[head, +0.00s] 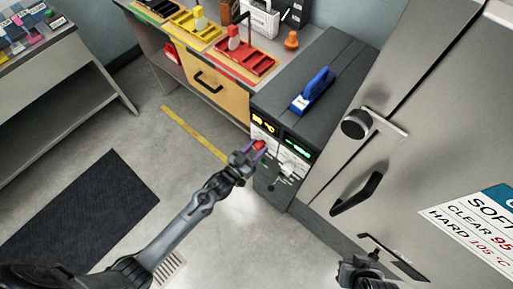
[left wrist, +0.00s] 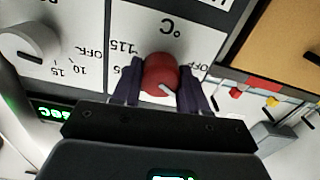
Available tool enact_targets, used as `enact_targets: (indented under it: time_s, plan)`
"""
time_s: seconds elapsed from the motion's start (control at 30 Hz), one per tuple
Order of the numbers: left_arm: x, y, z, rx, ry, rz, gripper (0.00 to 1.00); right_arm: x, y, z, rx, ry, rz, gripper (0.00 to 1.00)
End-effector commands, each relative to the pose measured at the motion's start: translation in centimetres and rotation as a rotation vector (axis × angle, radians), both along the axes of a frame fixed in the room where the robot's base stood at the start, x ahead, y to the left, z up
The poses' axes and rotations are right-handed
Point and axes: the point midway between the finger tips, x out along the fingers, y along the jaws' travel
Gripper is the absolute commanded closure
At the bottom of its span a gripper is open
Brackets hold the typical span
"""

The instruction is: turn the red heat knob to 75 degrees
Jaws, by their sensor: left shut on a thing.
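The red heat knob (left wrist: 161,73) is on a white dial panel (left wrist: 185,22) marked °C, with 115 and OFF printed around it. My left gripper (left wrist: 160,82) is shut on it, one purple finger on each side. The knob's pale pointer mark shows at its lower right in the left wrist view; the number it points to is hidden by the gripper. In the head view, my left gripper (head: 251,156) is at the front of the dark machine, with the red knob (head: 259,145) between its fingers. My right gripper (head: 362,272) is at the bottom edge; its fingers are not clear.
A grey knob (left wrist: 30,40) with 10, 15 and OFF marks sits beside the red one. Lit displays (head: 297,144) are on the machine's front. A blue stapler-like object (head: 313,90) lies on top. A steel cabinet (head: 400,140) stands at right, a wooden drawer (head: 215,82) at left.

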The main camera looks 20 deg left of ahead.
Motion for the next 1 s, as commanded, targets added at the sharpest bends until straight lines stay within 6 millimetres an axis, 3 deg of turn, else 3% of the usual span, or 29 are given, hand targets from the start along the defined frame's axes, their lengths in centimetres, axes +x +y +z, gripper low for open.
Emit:
enact_targets:
  time_s: [0.03, 0.2, 0.23, 0.37, 0.77, 1.0]
  plan:
    - [0.2, -0.1, 0.8, -0.005, -0.019, -0.002, 0.87, 0.0, 0.0, 0.1, -0.002, 0.000, 0.001, 1.00]
    - [0.2, -0.2, 0.8, -0.006, -0.018, -0.002, 0.87, 0.0, -0.1, 0.1, -0.005, 0.000, 0.004, 1.00]
    - [0.3, -0.2, 0.9, -0.006, -0.018, -0.002, 0.52, 0.0, -0.1, 0.1, -0.005, 0.000, 0.004, 1.00]
    - [0.2, -0.1, 0.7, -0.006, -0.014, -0.002, 0.32, 0.0, -0.1, 0.1, -0.005, -0.001, 0.004, 1.00]
    - [-0.4, 0.1, 0.2, -0.003, -0.004, -0.001, 0.31, 0.0, 0.0, 0.1, 0.001, 0.000, -0.001, 1.00]
    - [-3.5, 1.1, 0.3, -0.003, -0.002, -0.002, 0.31, 0.0, 0.1, 0.7, 0.004, 0.000, -0.003, 1.00]
